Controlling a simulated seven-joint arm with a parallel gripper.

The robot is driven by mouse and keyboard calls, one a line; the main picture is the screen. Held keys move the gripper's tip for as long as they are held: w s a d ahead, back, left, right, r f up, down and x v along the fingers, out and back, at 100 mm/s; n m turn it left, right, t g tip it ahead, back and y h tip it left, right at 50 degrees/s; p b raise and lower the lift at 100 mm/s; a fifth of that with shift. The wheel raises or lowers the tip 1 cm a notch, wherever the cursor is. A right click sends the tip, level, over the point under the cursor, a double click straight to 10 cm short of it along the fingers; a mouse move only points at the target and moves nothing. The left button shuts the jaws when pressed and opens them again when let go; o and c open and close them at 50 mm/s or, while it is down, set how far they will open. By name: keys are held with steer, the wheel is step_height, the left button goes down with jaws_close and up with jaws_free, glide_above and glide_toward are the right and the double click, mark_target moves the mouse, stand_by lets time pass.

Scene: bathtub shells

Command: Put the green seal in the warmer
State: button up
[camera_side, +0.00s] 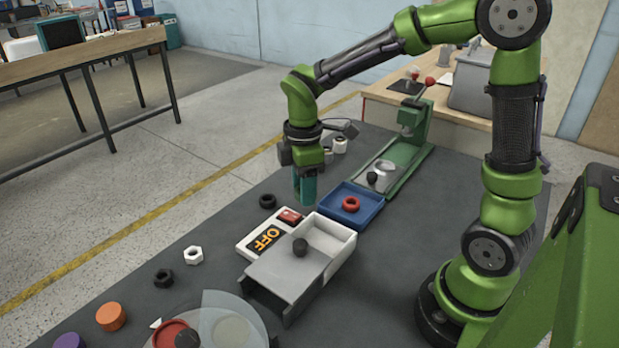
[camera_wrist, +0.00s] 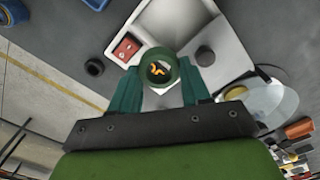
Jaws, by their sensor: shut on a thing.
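My gripper (camera_side: 304,196) is shut on the green seal (camera_wrist: 158,54), a ring held upright enough that the wrist view looks through its hole. In the side view the seal cannot be told apart from the teal fingers. The warmer (camera_side: 343,255) is a white box with a grey sliding lid (camera_side: 287,273) and a dark knob (camera_side: 300,246). The lid is slid toward the front, leaving the far-right compartment open and seemingly empty.
A blue tray (camera_side: 374,214) with a red ring (camera_side: 351,204) stands behind the warmer. A green press (camera_side: 404,156) is further back. A black ring (camera_side: 268,201), white nut (camera_side: 193,255) and black nut (camera_side: 163,278) lie left. A round clear disc (camera_side: 235,306) is in front.

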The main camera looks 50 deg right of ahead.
steer(key=s+f+n, duration=0.1)
steer(key=f, duration=0.3)
steer(key=s+f+n, duration=0.1)
steer(key=f+n, duration=0.1)
steer(key=f, duration=0.2)
steer(key=s+f+n, duration=0.1)
steer(key=s+f, duration=0.1)
steer(key=f, duration=0.3)
steer(key=shift+a, duration=0.4)
steer(key=shift+f, duration=0.1)
steer(key=o, duration=1)
